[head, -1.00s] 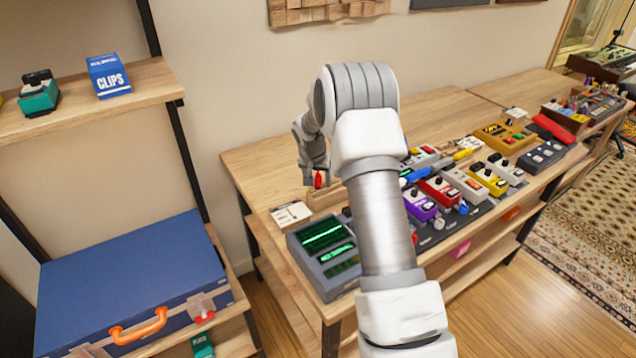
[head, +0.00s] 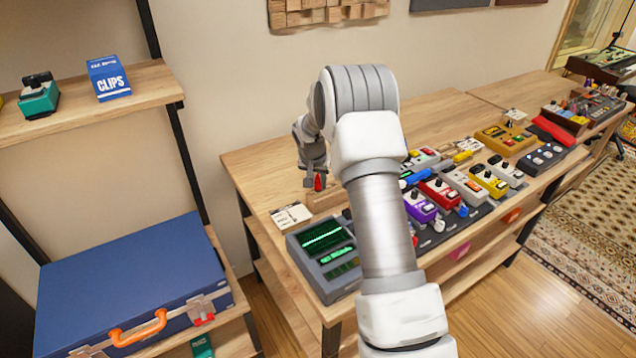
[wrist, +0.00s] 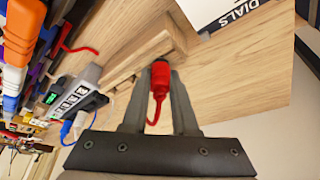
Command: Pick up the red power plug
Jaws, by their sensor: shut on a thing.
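The red power plug (wrist: 160,80) is between the two fingers of my gripper (wrist: 160,72) in the wrist view, with a thin red cord curling from its end. My gripper is shut on it. In the head view the red plug (head: 320,182) shows at the tip of my gripper (head: 316,184), over the left part of the wooden bench (head: 265,165). I cannot tell from the pictures whether the plug is clear of the wood below it.
A grey device with green screens (head: 325,250) stands at the bench's front left, a white card (head: 291,215) behind it. Several coloured pedals (head: 440,190) fill the bench to the right. A blue case (head: 130,275) lies on the left shelf. The bench's back left is bare.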

